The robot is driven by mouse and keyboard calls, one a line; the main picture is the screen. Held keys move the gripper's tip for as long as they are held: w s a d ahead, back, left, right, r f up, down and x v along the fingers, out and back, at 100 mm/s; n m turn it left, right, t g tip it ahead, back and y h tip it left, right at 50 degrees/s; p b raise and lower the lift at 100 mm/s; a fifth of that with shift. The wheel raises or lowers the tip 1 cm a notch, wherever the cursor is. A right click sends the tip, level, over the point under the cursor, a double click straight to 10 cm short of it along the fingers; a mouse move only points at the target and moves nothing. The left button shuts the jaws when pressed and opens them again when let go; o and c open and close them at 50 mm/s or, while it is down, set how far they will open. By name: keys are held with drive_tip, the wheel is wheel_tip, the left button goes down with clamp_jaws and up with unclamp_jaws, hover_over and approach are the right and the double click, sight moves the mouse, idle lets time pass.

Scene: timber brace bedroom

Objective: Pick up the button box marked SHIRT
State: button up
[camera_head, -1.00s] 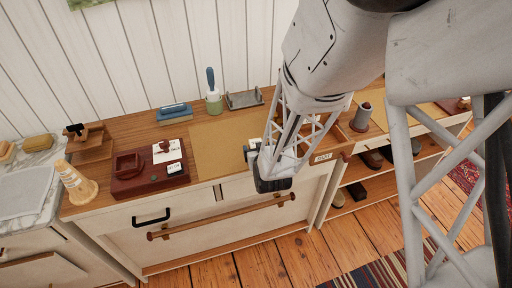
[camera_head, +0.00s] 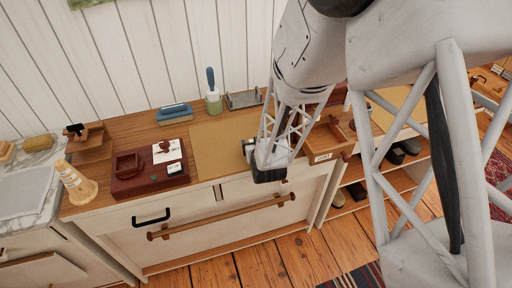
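A wooden box (camera_head: 338,132) with an open top sits at the right of the counter. The white label on its front seems to read SHIRT, but the letters are too small to be sure. A dark red box (camera_head: 128,181) at the left also bears a small white label that I cannot read. My gripper (camera_head: 270,177) points down at the counter's front edge, left of the wooden box and apart from it. Its dark fingertips show, but their opening does not. A black and white item (camera_head: 247,146) is partly hidden behind my gripper.
A tan mat (camera_head: 217,152) lies mid-counter. Behind it stand a green pot with a blue-handled tool (camera_head: 213,100), a blue block (camera_head: 174,113) and a metal tray (camera_head: 244,99). A wooden rail (camera_head: 222,217) juts from the cabinet front. Shoes sit on shelves at right.

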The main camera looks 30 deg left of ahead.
drive_tip(key=shift+c, duration=0.3)
drive_tip(key=c, duration=1)
